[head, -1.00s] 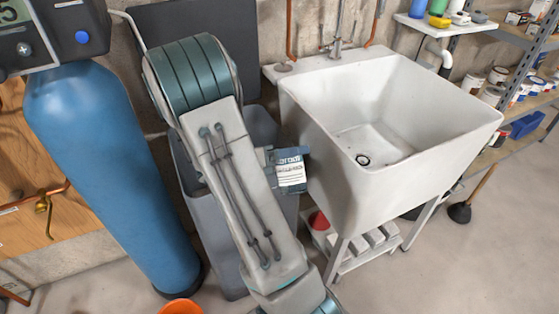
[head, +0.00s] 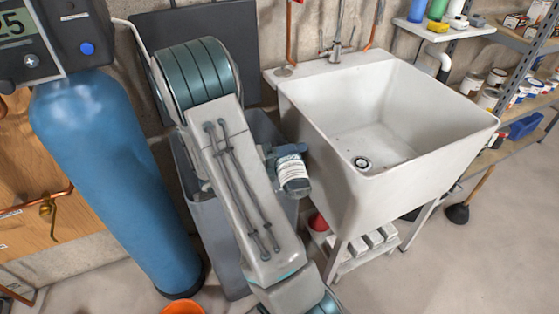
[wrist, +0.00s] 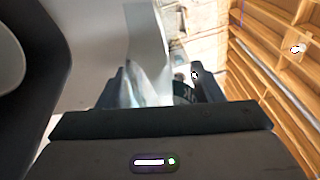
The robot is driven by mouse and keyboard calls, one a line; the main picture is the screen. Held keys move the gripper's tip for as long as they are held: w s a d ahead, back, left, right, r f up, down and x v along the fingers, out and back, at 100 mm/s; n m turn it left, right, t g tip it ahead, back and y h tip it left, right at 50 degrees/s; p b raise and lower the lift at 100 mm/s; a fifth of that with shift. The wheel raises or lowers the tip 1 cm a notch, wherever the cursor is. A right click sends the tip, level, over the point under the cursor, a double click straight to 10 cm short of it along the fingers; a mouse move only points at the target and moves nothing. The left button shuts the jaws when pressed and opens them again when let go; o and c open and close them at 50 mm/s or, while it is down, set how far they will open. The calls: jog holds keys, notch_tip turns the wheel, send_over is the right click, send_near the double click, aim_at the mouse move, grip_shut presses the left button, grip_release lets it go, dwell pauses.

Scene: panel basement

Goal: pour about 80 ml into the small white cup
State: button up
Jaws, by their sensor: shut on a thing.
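My gripper (wrist: 155,86) shows in the wrist view with its two dark fingers on either side of a pale, see-through thing (wrist: 148,55), shut on it. What this thing is, and how full, I cannot tell. A dark patch with pale marks sits low between the fingers. In the head view my arm hides most of the gripper. A grey-blue rounded piece with a white printed label (head: 292,174) sticks out right of my arm, in front of the sink's left side; I cannot tell whether it is the held thing. I see no small white cup.
A deep white sink (head: 440,146) stands right of my arm. A grey bin (head: 222,262) is behind the arm, and a blue tank (head: 110,170) stands left. An orange bucket (head: 183,307) is at the bottom edge. Shelves with cans (head: 524,68) stand at right. Open floor lies at lower right.

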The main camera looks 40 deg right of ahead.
jog(key=shift+w+n+p, duration=0.15)
jog(key=shift+n+p, duration=0.15)
jog(key=shift+p, duration=0.25)
jog(key=shift+f+n+p, duration=0.2)
jog(key=shift+n+p, duration=0.4)
jog(key=shift+p, duration=0.65)
jog(key=shift+s+a+p, duration=0.25)
jog(key=shift+s+p, duration=0.05)
jog(key=shift+s, duration=0.2)
jog(key=shift+s+a+n+p, duration=0.15)
jog(key=shift+s+n+p, duration=0.15)
jog(key=shift+n+p, duration=0.15)
jog(key=shift+s+r, duration=0.1)
jog(key=shift+s, duration=0.1)
jog(key=shift+s+a+r+n+p, duration=0.15)
jog(key=shift+s+n+p, duration=0.25)
jog(key=shift+p, duration=0.55)
